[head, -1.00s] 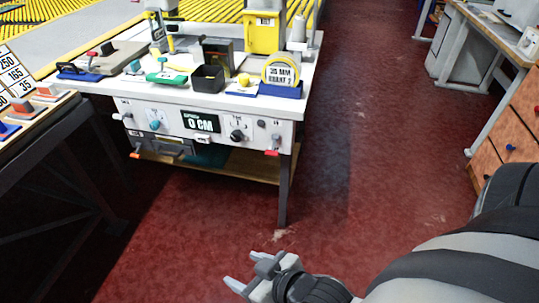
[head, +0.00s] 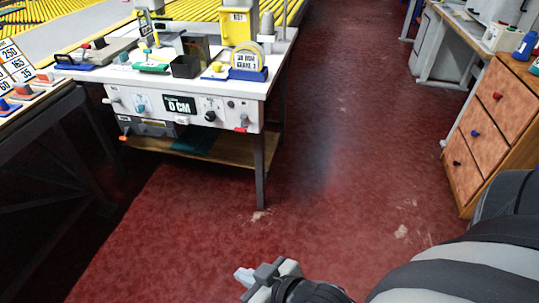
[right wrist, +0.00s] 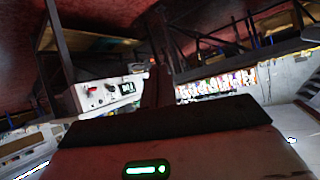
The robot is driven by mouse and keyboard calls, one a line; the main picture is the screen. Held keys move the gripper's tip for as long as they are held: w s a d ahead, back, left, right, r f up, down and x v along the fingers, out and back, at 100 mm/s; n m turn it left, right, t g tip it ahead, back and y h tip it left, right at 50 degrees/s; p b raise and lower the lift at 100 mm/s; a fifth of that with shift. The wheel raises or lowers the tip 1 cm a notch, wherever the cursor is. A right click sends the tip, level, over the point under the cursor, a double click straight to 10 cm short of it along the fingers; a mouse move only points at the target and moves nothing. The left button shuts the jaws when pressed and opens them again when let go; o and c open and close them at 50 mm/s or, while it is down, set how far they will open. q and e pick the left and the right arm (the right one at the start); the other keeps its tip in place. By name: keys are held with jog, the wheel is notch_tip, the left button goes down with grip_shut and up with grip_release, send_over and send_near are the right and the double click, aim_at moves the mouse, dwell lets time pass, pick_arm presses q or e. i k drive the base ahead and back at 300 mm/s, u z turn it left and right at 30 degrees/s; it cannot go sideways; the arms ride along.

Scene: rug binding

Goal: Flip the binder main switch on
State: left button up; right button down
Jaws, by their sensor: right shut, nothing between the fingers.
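The white control panel (head: 222,112) on the front of the binder bench bears a display (head: 179,105) reading 0 CM, knobs and small levers. A red-tipped lever (head: 240,129) is at its lower right, and an orange-tipped lever (head: 123,138) hangs low at the left. I cannot tell which one is the main switch. The panel also shows tilted in the right wrist view (right wrist: 103,95). My right gripper (head: 245,280) is shut and empty, low in the head view, well apart from the bench. My left gripper is not in view.
The bench top (head: 205,88) holds a yellow bin (head: 238,28), a black box (head: 186,66) and a tape roll (head: 249,62). A dark-framed table with number cards (head: 12,62) stands at the left. Wooden drawers (head: 500,105) stand at the right. Red floor (head: 330,190) between is clear.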

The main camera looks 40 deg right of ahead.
aim_at(237, 130)
jog(key=k, duration=0.65)
jog(key=z, duration=0.9)
jog(key=i, duration=0.7)
jog(key=z, duration=0.6)
jog(key=i, duration=0.85)
jog(key=u, duration=1.05)
jog(key=i, duration=0.45)
jog(key=u, duration=0.55)
